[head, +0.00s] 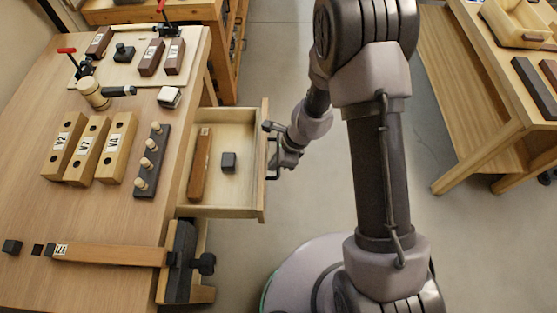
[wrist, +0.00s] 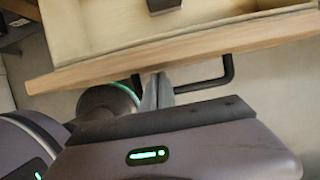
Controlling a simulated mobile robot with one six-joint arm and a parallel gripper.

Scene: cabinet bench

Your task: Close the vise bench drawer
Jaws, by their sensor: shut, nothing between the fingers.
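The vise bench drawer (head: 222,205) stands pulled out from the right side of the bench, showing its pale inside. It holds a brown wooden bar (head: 200,165) and a small dark block (head: 228,162). Its dark bar handle (head: 273,158) is on the front panel, which also shows in the wrist view (wrist: 200,47). My gripper (head: 277,155) is at the outer side of the drawer front, by the handle. In the wrist view its fingers (wrist: 157,90) are shut together with nothing between them, and their tips overlap the handle. I cannot tell whether they touch it.
The dark vise (head: 182,262) sits at the bench's near right corner, beside a long wooden bar (head: 110,254). Labelled blocks (head: 90,150) and a peg rack (head: 151,160) lie on the bench top (head: 60,215). Another table (head: 485,120) stands right.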

